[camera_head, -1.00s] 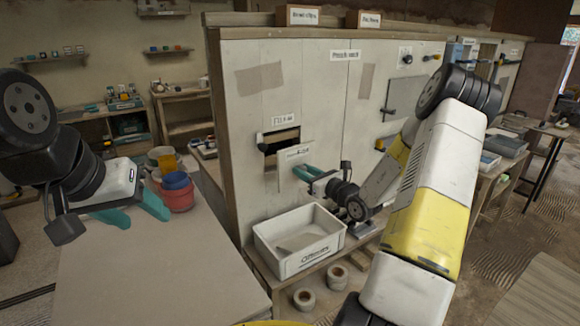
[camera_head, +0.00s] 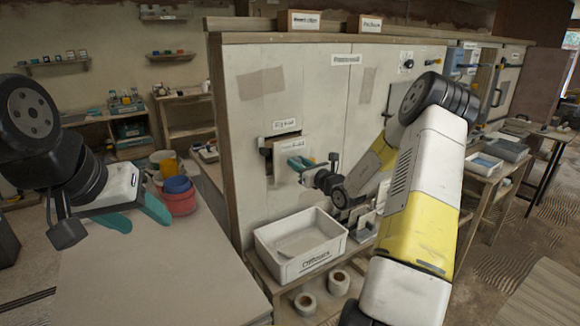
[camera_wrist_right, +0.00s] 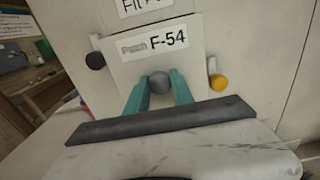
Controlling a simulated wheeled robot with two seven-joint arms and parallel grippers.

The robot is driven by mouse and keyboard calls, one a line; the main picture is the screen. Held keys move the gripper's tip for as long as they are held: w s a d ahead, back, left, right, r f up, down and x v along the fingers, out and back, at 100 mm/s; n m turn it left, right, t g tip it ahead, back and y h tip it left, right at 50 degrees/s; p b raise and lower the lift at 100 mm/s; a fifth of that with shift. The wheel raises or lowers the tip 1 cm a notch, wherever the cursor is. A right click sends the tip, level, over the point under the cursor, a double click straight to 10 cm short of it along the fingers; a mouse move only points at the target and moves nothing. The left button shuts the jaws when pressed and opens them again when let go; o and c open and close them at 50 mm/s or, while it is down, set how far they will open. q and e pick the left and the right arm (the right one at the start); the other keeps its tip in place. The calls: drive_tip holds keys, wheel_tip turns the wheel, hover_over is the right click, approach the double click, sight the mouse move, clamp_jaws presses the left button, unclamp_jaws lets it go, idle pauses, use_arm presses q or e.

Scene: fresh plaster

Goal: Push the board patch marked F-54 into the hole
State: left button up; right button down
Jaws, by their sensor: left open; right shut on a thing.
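The board patch marked F-54 (camera_wrist_right: 138,62) is a pale square with a printed label and a round grey knob (camera_wrist_right: 159,83). My right gripper (camera_wrist_right: 159,94) is shut on that knob. In the head view the patch (camera_head: 285,165) stands upright in front of the hole (camera_head: 267,150) in the wall board, under the upper label. A dark part of the hole shows at the patch's left. I cannot tell whether the patch touches the board. My right gripper also shows in the head view (camera_head: 298,164). My left gripper (camera_head: 138,215) is open and empty above the table at left.
A white crate (camera_head: 262,250) stands on a low shelf below the hole. A dark knob (camera_wrist_right: 95,60) and a yellow knob (camera_wrist_right: 218,82) flank the patch. Two rolls lie under the crate.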

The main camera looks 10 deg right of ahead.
drive_tip(key=shift+x, duration=2.9)
drive_tip(key=c, duration=0.8)
unclamp_jaws()
drive_tip(key=shift+f, duration=0.1)
drive_tip(key=shift+o, duration=0.2)
drive_tip(key=shift+v, duration=3)
